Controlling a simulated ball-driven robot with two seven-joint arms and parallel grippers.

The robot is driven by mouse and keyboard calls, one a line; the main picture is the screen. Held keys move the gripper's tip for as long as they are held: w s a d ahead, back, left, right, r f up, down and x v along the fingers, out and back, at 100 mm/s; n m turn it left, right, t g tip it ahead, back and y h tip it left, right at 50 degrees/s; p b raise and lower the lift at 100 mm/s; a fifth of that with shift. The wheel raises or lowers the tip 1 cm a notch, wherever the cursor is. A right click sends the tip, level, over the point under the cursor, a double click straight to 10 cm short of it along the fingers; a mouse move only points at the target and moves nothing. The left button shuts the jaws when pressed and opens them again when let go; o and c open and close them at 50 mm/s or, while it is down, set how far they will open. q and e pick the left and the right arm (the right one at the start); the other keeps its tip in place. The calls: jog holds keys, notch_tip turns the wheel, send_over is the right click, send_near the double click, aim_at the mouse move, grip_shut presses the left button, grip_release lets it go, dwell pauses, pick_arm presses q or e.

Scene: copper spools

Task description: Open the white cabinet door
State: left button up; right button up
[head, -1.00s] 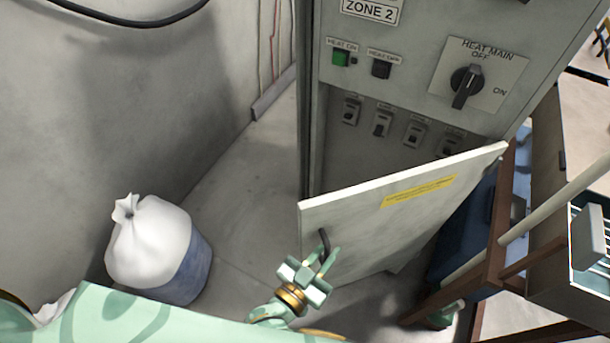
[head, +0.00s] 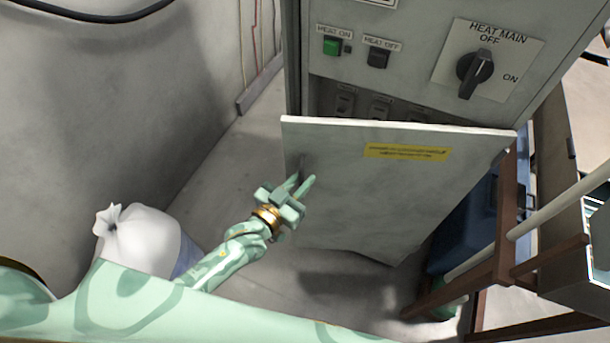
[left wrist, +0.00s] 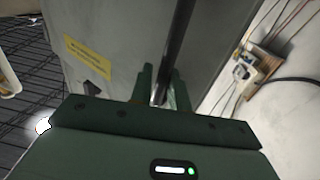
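The white cabinet door (head: 350,195) stands ajar in the head view, its left edge swung out from the grey cabinet (head: 420,80). It bears a yellow label (head: 408,152), also seen in the left wrist view (left wrist: 88,57). My left gripper (head: 303,181) is at this handle. In the left wrist view, my left gripper's fingers (left wrist: 163,88) sit close on both sides of a long dark bar (left wrist: 174,55), apparently the handle. Part of the handle is hidden. My right gripper is not visible.
A white sack (head: 140,240) stands on the floor at the left, near the wall. A brown frame (head: 508,220) with a pale pipe (head: 560,200) stands close to the door's right side. The floor left of the door is clear.

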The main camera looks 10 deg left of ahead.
pick_arm(q)
jog(key=shift+w, duration=0.1)
dwell(0.5)
jog(key=shift+p+v, duration=0.65)
jog(key=shift+v, duration=0.75)
jog(key=p+v, duration=0.3)
jog(key=v, duration=1.3)
jog(key=shift+p, duration=0.4)
jog(key=shift+a, duration=0.1)
